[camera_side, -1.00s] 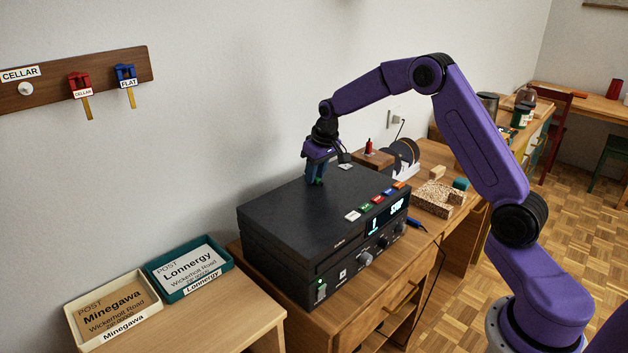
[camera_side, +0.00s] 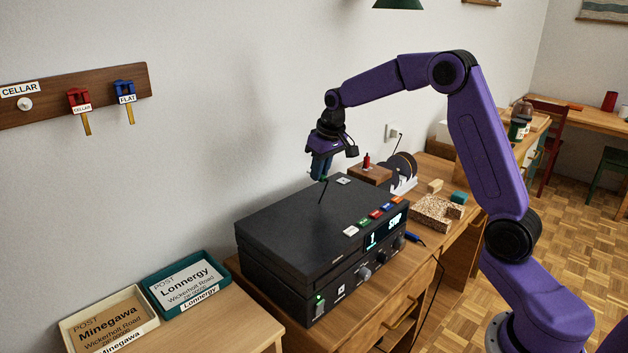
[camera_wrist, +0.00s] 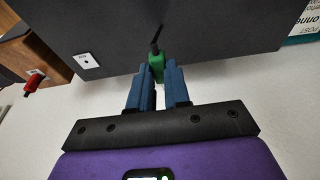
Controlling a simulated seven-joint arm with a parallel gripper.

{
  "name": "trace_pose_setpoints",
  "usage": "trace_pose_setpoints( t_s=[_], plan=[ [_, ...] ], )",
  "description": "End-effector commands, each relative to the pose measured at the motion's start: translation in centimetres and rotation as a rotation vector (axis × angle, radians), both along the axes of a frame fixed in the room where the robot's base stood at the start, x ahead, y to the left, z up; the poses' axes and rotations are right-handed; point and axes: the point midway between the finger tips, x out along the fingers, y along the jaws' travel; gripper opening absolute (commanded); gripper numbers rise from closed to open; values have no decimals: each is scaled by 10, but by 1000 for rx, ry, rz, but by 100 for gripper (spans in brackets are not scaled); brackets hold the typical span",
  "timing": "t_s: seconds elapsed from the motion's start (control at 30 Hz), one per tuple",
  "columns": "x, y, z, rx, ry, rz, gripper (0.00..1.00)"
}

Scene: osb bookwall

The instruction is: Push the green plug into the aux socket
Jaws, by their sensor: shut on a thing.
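My gripper (camera_side: 321,166) is above the black stereo unit (camera_side: 300,225), near its rear edge by the wall. In the wrist view my gripper (camera_wrist: 158,85) is shut on the green plug (camera_wrist: 156,67), which sits between the blue fingers.
A red plug-like piece (camera_side: 366,161) stands on a wooden block (camera_side: 370,174) beside the unit. A wall outlet (camera_side: 394,132) is behind. Two post trays, cream (camera_side: 72,330) and green (camera_side: 157,302), lie at the left. Air above the unit is clear.

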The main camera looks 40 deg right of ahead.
Motion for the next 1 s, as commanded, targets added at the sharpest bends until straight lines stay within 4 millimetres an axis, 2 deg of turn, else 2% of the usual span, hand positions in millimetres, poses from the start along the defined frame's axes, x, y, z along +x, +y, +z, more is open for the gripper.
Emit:
trace_pose_setpoints(
  t_s=[0.03, 0.13, 0.3, 0.5, 0.77, 0.87, 1.0],
  plan=[
    [-8, 1, 12, 0, -5, 1, 0],
    [-26, 4, 30, 0, -5, 1, 0],
    [-59, 9, 43, 0, -3, 1, 0],
    [-88, 13, 55, 0, -1, 0, 0],
    [-107, 16, 62, 0, 4, -7, 0],
    [-109, 17, 58, 1, 29, -48, 0],
    [-107, 19, 45, 9, 108, -193, 0]
  ],
)
